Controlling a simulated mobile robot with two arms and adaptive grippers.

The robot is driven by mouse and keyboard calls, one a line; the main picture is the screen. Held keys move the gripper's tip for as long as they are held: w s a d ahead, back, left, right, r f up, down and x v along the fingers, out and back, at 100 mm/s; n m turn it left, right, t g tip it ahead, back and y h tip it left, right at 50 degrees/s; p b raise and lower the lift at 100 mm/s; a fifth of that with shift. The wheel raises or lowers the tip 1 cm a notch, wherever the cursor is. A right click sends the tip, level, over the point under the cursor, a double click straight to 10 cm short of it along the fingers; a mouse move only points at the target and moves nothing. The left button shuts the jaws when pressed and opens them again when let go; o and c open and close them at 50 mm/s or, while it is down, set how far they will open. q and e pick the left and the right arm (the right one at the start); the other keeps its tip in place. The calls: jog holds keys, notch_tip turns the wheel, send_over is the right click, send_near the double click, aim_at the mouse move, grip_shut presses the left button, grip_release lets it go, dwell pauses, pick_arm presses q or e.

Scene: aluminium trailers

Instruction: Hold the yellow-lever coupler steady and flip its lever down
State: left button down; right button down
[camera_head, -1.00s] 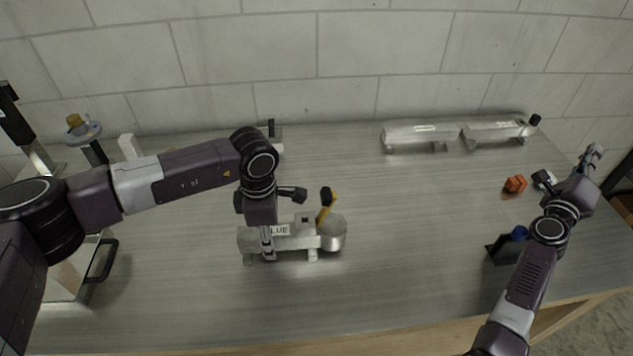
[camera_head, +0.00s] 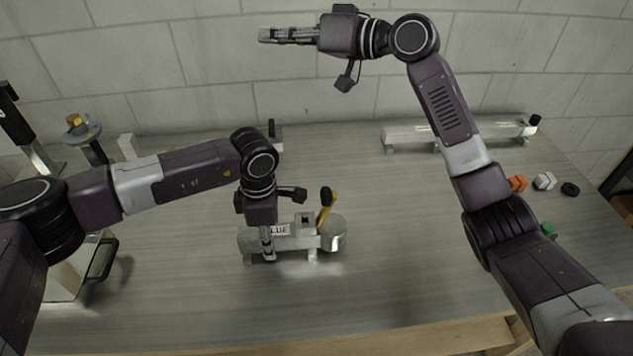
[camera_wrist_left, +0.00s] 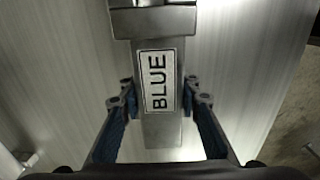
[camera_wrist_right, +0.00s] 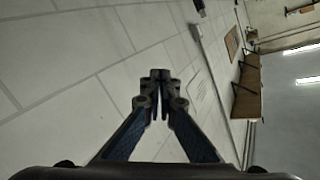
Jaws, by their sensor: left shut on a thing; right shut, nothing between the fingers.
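The yellow-lever coupler (camera_head: 302,238) is a grey metal body on the table with a label; in the left wrist view the label on the coupler (camera_wrist_left: 158,110) reads BLUE. Its yellow lever (camera_head: 325,208) with a black tip stands up, slightly tilted, near the rounded end. My left gripper (camera_head: 267,250) points down and is shut on the coupler body, with one finger on each side in the left wrist view (camera_wrist_left: 158,105). My right gripper (camera_head: 262,35) is shut and empty, raised high in front of the wall, above and behind the coupler; its fingers meet in the right wrist view (camera_wrist_right: 158,100).
A grey trailer coupler (camera_head: 400,135) lies at the back right, partly behind my right arm. Orange (camera_head: 518,184), white (camera_head: 544,181), black and green small parts lie at the right. A post with a blue-grey disc (camera_head: 84,132) stands at the left. The table front is clear.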

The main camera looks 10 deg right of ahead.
jog(key=s+f+n+g+h, duration=0.7)
jog(key=s+f+n+h, duration=0.15)
jog(key=f, duration=0.45)
jog(key=s+d+r+n+g+h, duration=0.2)
jog(key=s+d+n+h, duration=0.1)
jog(key=s+d, duration=0.4)
jog(key=s+h, duration=0.1)
jog(key=s, duration=0.1)
jog(key=shift+s+n, duration=0.35)
jog(key=shift+s, duration=0.05)
notch_tip(320, 180, down, 10)
jog(key=a, duration=0.1)
